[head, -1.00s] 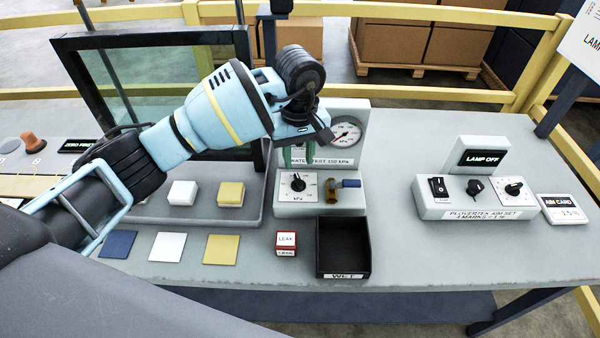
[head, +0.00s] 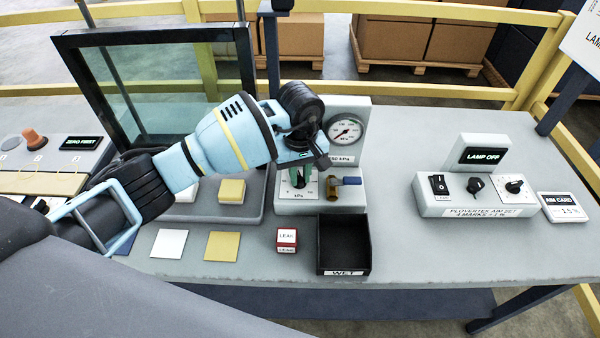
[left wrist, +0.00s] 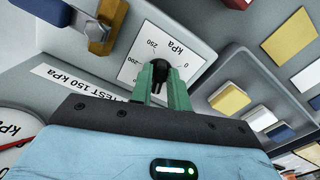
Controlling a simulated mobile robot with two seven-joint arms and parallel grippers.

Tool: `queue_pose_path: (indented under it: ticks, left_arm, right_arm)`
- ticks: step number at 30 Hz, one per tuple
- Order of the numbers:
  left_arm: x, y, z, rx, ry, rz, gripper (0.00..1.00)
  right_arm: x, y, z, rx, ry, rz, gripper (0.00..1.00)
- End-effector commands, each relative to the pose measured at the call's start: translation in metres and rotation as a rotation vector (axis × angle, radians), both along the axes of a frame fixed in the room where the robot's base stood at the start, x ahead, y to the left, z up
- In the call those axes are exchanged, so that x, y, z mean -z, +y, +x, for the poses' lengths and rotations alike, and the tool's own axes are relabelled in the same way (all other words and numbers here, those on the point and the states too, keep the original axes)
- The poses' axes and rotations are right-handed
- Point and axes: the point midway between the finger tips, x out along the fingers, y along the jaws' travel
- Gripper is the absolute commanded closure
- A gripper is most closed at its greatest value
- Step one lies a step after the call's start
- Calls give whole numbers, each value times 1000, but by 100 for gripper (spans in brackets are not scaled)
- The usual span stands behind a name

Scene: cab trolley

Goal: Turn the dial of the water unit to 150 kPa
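The water unit (head: 348,197) has a white dial plate marked kPa, a black dial knob (left wrist: 178,68), a brass valve with a blue lever (head: 350,181), and a round gauge (head: 345,129) whose reading is too small to tell. In the left wrist view the plate (left wrist: 135,70) shows 250 and 0. My left gripper (head: 299,178) points down at the dial. Its two green fingers (left wrist: 160,82) are apart, with their tips at the knob, one on either side; contact cannot be told. The fingers cover part of the knob and its pointer. My right gripper is not in view.
A black WET bin (head: 343,270) and a LEAK block (head: 287,239) stand in front of the unit. A lamp box (head: 476,206) is to the right. A framed glass panel (head: 150,38) and a tray with blocks (head: 252,207) are to the left.

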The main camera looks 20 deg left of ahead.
Motion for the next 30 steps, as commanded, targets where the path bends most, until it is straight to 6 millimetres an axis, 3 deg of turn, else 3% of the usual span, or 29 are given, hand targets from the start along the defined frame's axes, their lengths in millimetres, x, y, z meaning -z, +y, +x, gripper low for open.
queue_pose_path:
  ticks: [4,17,30]
  left_arm:
    - [0,0,0,0,0,0,100]
    - [1,1,0,62,0,1,100]
    - [3,3,0,399,1,2,100]
  right_arm:
    - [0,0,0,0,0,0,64]
    - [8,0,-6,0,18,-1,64]
    - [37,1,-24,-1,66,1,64]
